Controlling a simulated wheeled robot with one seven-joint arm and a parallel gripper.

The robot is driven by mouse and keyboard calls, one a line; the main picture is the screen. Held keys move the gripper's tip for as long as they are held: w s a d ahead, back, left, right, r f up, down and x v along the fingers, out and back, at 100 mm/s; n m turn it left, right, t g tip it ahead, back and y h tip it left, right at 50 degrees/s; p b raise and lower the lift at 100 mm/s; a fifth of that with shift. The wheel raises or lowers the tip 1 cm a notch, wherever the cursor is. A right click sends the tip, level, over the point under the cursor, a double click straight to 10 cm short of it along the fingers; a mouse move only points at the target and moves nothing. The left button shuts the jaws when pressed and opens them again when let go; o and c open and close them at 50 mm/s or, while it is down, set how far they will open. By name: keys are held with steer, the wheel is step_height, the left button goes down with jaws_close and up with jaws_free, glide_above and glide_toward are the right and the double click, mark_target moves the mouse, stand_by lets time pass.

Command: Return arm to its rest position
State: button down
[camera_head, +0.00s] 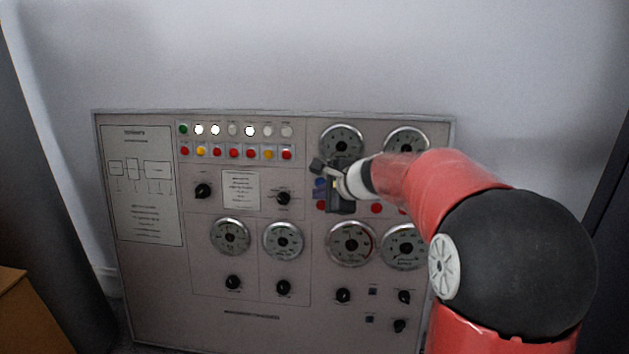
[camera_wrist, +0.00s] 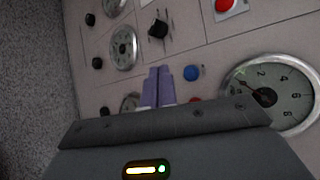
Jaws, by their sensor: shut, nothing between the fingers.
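My arm (camera_head: 437,185) is red and black and reaches in from the right in the head view. It is extended toward a grey control panel (camera_head: 205,280). My gripper (camera_head: 325,190) is in front of the panel's upper middle, near the blue and red buttons below the upper gauges. In the wrist view the fingers of my gripper (camera_wrist: 158,84) are together and empty, pointing at the panel. A blue button (camera_wrist: 192,73) is just to their right. I cannot tell whether the fingertips touch the panel.
The panel carries round gauges (camera_head: 283,240), black knobs (camera_head: 233,282), and rows of lamps (camera_head: 249,131). A white wall (camera_head: 270,60) is behind it. A wooden piece of furniture (camera_head: 18,315) stands at the lower left. Dark upright surfaces flank both sides.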

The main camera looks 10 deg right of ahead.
steer(key=s+a+r+n+g+h+p, duration=0.1)
steer(key=s+a+r+n+p, duration=0.1)
steer(key=s+n, duration=0.5)
steer(key=s+a+r+n+g+p, duration=0.2)
steer(key=s+a+n, duration=0.1)
steer(key=s, duration=0.9)
steer(key=s+d+f+n+h+p, duration=0.1)
steer(key=s+n, duration=0.3)
steer(key=s, duration=0.4)
steer(key=s+d+f+n+g+h+p, duration=0.1)
steer(key=s+d+f+n+h+p, duration=0.1)
steer(key=s, duration=0.6)
steer(key=shift+s+d+n+g+h, duration=0.3)
steer(key=shift+d+n+h, duration=0.2)
steer(key=shift+d+n, duration=0.45)
steer(key=shift+a+r, duration=0.1)
steer(key=shift+a, duration=0.05)
